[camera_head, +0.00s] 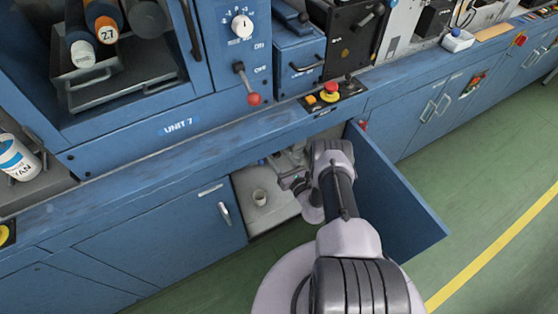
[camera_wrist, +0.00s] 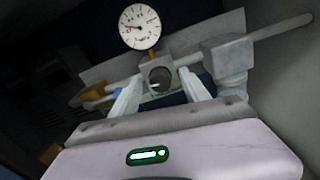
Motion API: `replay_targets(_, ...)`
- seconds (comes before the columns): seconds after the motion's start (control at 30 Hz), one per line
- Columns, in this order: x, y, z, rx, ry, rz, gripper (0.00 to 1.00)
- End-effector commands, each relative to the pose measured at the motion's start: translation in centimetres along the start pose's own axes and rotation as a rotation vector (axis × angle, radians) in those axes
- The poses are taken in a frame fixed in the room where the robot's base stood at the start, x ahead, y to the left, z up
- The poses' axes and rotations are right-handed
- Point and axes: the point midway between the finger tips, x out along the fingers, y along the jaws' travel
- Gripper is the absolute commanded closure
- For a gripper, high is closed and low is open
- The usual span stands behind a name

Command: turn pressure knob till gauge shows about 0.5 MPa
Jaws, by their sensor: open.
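The pressure gauge (camera_wrist: 140,26), round with a white face, stands above the regulator in the wrist view. Its needle seems to point left, but the numbers are too small to read. The dark round pressure knob (camera_wrist: 160,77) faces me below the gauge. My gripper (camera_wrist: 159,86) is open, with one pale finger at each side of the knob; I cannot tell whether they touch it. In the head view my gripper (camera_head: 291,180) reaches into the open cabinet, and the knob and gauge cannot be made out there.
The open blue cabinet door (camera_head: 397,195) stands just right of my arm. The blue counter edge (camera_head: 215,150) runs above the opening. A pale pipe (camera_wrist: 282,27) extends right from the regulator. Green floor is clear at right.

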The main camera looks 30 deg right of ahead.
Motion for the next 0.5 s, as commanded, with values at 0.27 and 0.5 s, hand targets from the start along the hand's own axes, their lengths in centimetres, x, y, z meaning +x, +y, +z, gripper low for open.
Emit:
replay_targets(0.27,0.61,0.02,0.12,0.0,0.0,0.0,0.46)
replay_targets(0.5,0.58,0.02,0.1,0.0,0.0,0.0,0.81)
